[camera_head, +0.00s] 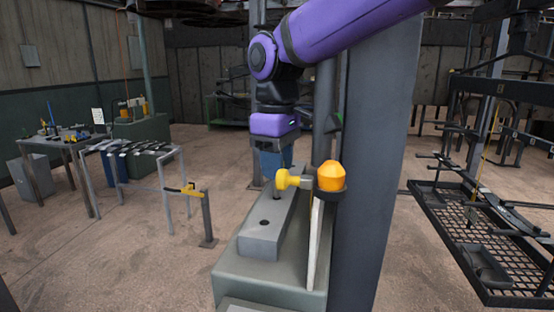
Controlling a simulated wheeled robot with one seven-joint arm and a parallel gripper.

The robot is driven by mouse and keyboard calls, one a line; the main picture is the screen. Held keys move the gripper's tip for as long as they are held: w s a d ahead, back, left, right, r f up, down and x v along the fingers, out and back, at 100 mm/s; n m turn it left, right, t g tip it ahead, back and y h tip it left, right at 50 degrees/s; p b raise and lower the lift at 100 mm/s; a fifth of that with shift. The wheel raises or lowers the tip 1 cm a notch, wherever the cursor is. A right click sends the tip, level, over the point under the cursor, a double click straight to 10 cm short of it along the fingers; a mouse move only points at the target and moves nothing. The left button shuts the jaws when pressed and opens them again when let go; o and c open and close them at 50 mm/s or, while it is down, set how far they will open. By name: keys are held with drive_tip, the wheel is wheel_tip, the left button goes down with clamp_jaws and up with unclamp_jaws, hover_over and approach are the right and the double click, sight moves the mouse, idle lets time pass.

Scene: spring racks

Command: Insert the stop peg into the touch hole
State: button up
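A long grey block (258,243) lies on a green-grey stand. A dark round hole (265,222) shows in its top face. A second dark spot (277,197) shows further back; I cannot tell whether it is a hole or a stem. A yellow knob with a grey shaft (282,179), which may be the stop peg, appears above the block's far part, its shaft pointing right. My gripper (276,148) hangs below the purple wrist, behind and above the knob. Its fingers are dark and unclear, and I cannot see anything held in them.
An orange dome (331,175) sits in a black ring beside a thick grey post (360,150), close right of the block. A pale upright panel (315,243) edges the stand (228,278). Benches (150,148) stand left; a mesh rack (470,240) stands right. Open floor lies left.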

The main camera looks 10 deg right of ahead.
drive_tip(key=shift+f, duration=1.45)
drive_tip(key=o, duration=1.1)
drive_tip(key=shift+c, duration=0.2)
drive_tip(key=shift+r, duration=0.1)
wheel_tip(320, 180, up, 11)
drive_tip(key=shift+f, duration=0.2)
drive_tip(key=shift+s, duration=0.1)
